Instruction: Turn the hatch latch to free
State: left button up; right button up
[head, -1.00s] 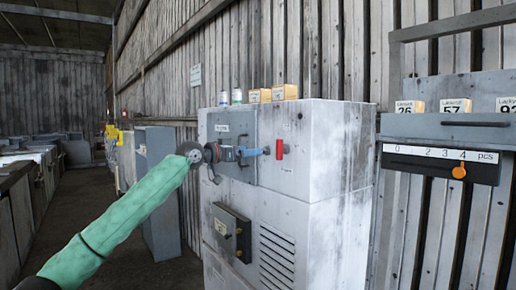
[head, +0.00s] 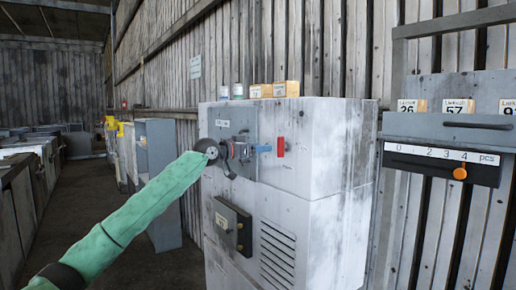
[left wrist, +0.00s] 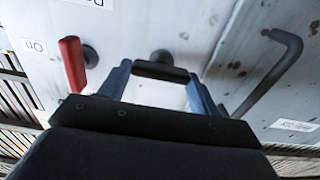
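The hatch panel (head: 236,118) is a grey plate on the upper front of the white housing. A short dark bar on a round pivot, which looks like the latch (left wrist: 162,72), sits beside the panel seam in the left wrist view. My left gripper (head: 262,149) is at the hatch's right side. Its blue fingers (left wrist: 160,80) are apart, one near each end of the dark bar; contact cannot be told. A grey bent handle (left wrist: 272,78) is on the hatch, right of the fingers in the left wrist view. My right gripper is not in view.
A red lever (left wrist: 73,64) labelled On stands close beside the fingers; it also shows in the head view (head: 281,147). A dark box (head: 232,226) and vents (head: 278,250) are lower on the housing. Small boxes (head: 286,89) stand on top. A shelf (head: 445,127) is at right.

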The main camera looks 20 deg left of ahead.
pick_arm(q)
jog(key=c, duration=0.4)
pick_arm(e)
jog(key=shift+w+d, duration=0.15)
pick_arm(q)
jog(key=shift+f, duration=0.1)
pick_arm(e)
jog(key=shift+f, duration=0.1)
pick_arm(q)
jog(key=shift+s+d+f+m+b, duration=0.15)
jog(key=shift+m+b, duration=2.1)
jog(key=shift+m, duration=2.25)
jog(key=shift+w+d+f+m+b, duration=0.15)
jog(key=shift+m+b, duration=2.05)
jog(key=shift+m, duration=2.3)
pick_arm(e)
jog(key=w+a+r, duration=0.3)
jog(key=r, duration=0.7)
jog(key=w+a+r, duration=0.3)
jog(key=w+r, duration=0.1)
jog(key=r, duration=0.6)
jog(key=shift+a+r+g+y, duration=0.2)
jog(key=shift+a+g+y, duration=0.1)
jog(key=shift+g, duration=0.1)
pick_arm(q)
jog(key=shift+s, duration=0.1)
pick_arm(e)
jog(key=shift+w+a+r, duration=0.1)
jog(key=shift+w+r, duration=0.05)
